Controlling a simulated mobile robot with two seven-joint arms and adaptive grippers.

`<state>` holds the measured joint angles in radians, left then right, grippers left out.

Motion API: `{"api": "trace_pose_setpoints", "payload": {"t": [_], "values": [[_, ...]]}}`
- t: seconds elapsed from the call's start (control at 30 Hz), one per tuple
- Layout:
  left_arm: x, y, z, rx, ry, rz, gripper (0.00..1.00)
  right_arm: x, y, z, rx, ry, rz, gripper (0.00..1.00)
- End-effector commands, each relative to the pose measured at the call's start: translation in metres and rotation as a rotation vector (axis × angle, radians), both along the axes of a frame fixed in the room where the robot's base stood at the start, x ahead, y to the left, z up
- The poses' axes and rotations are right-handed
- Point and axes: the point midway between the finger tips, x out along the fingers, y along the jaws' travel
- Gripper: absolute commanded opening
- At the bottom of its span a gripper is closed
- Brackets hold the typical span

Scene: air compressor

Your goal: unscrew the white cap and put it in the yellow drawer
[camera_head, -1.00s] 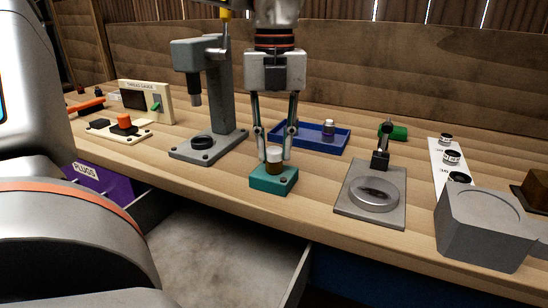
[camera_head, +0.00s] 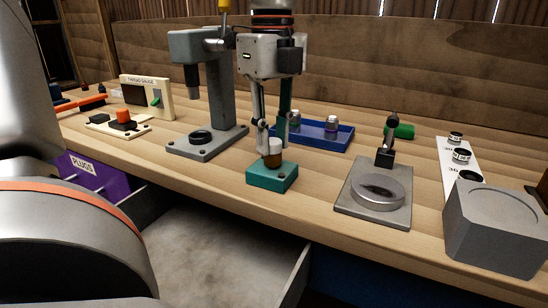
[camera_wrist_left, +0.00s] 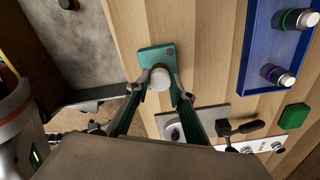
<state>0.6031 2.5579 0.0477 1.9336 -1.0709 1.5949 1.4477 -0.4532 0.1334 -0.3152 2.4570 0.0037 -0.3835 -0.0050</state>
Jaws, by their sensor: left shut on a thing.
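The white cap (camera_head: 275,146) sits on top of a brown bottle-like part (camera_head: 272,161) that stands upright in a teal block (camera_head: 272,177) on the bench. My left gripper (camera_head: 272,151) points down, with its fingers closed on the cap's sides. In the left wrist view the cap (camera_wrist_left: 160,78) shows between the two fingertips, over the teal block (camera_wrist_left: 156,57). An open drawer with a grey interior (camera_head: 220,255) lies below the bench edge; its front is hidden and no yellow shows. My right gripper is not in view.
A grey press (camera_head: 215,100) stands left of the teal block. A blue tray (camera_head: 335,143) with small bottles lies behind it. A metal plate with a round dish (camera_head: 345,205) and a grey block (camera_head: 495,230) are to the right. A purple drawer (camera_head: 92,176) marked PLUGS is at left.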

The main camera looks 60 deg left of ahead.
Motion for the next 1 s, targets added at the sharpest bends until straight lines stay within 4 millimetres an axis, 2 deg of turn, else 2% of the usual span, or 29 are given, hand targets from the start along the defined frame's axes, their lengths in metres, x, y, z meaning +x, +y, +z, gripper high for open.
{"api": "trace_pose_setpoints", "payload": {"t": [0.03,0.6,1.0], "values": [[0.0,0.0,0.008,0.001,-0.008,-0.001,0.0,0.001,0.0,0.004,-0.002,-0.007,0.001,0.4],[-0.001,0.0,0.043,0.002,-0.007,-0.003,0.0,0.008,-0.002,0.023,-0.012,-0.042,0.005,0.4],[0.0,0.0,0.046,0.001,-0.003,-0.003,0.0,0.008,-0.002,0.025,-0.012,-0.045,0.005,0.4]]}}
